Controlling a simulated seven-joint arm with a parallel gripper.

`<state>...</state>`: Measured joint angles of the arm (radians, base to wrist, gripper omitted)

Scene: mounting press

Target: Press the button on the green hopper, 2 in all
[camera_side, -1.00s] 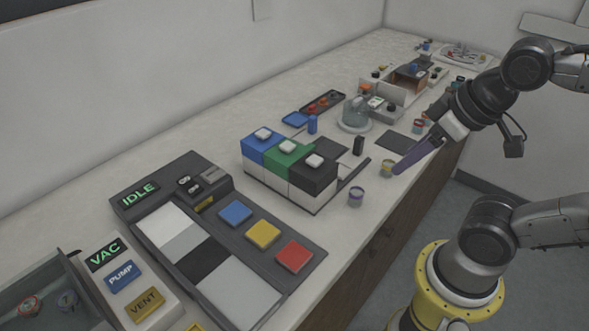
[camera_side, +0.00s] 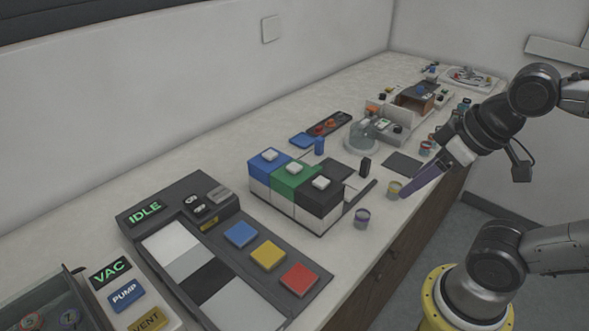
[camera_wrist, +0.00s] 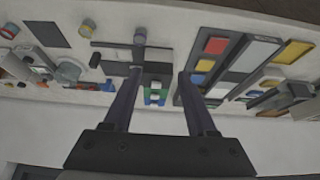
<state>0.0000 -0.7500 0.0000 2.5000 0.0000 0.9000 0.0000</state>
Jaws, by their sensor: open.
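The green hopper (camera_side: 291,180) stands in a row of three, between a blue hopper (camera_side: 266,164) and a black hopper (camera_side: 319,190). A pale square button (camera_side: 294,168) sits on its top. My gripper (camera_side: 405,193) is right of the row in the side view, above the bench's front edge and clear of the hoppers. In the wrist view my gripper (camera_wrist: 160,76) has its two fingers spread with nothing held. Small blue and green patches show between the fingers there, partly crowded by other parts.
A panel reading IDLE (camera_side: 146,213) with blue, yellow and red buttons lies at front left. A small cup (camera_side: 362,218) stands right of the hoppers, another cup (camera_side: 395,189) near my fingertips. A glass dome (camera_side: 363,135) stands farther back.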

